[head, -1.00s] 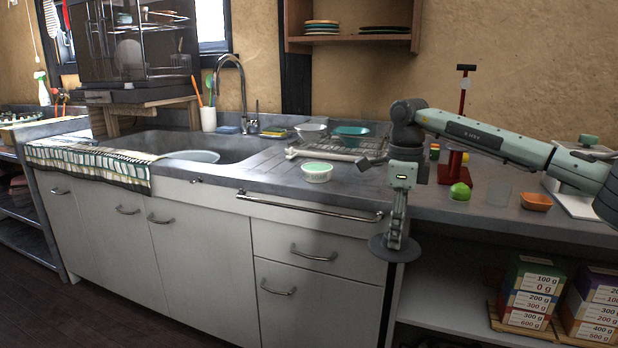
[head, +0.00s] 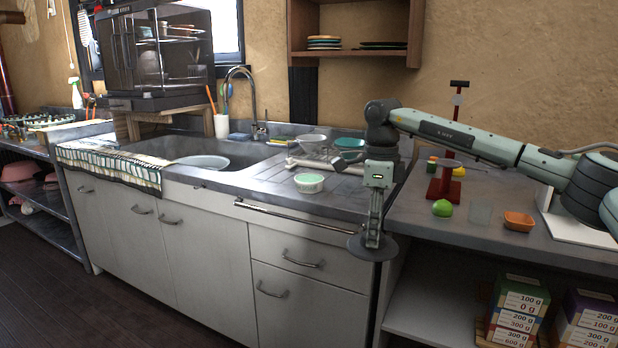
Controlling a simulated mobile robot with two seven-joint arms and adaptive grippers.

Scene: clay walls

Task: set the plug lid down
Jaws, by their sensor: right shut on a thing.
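The plug lid (head: 388,251) is a flat dark grey disc. My right gripper (head: 373,240) points down and is shut on its middle. The lid hangs level in front of the counter's front edge, below the countertop height, before the cabinet's right end. My left gripper is not in view.
The grey countertop (head: 270,188) has a white tub with a green top (head: 309,183) near its edge. A lime (head: 442,208), an orange bowl (head: 518,221) and a red stand (head: 445,180) are on the right. The sink (head: 190,150) is left.

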